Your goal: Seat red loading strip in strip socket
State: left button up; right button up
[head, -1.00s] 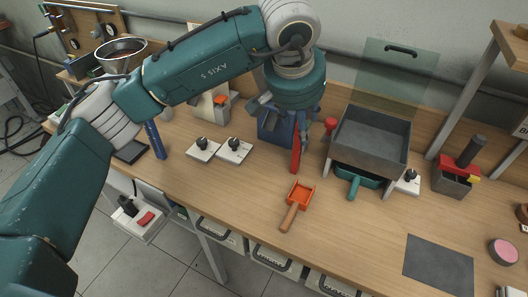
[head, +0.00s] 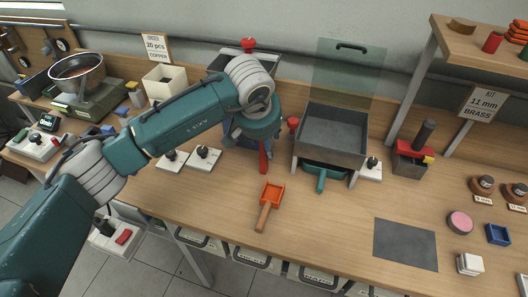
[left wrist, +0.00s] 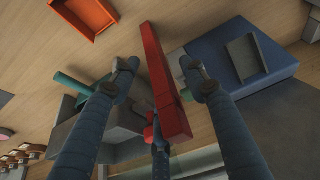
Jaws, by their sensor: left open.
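The red loading strip (head: 263,160) shows as a narrow red piece just below my left wrist, its upper part hidden by the arm. In the left wrist view the strip (left wrist: 160,70) is a long red bar running between my fingers. My left gripper (left wrist: 163,75) is open, with fingers on both sides of the strip; whether any finger touches it I cannot tell. In the head view the fingers are hidden behind the wrist. A blue block (left wrist: 268,68) with a grey raised part lies beside the strip. The strip socket cannot be clearly made out. My right gripper is not in view.
An orange scoop (head: 272,192) lies in front on the bench. A grey tray (head: 333,150) on a stand, with a teal scoop (head: 321,180) under it, is to the right. Two white switch boxes (head: 204,160) are to the left. The front middle bench is mostly clear.

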pick_arm(q)
grip_shut()
dwell(0.4)
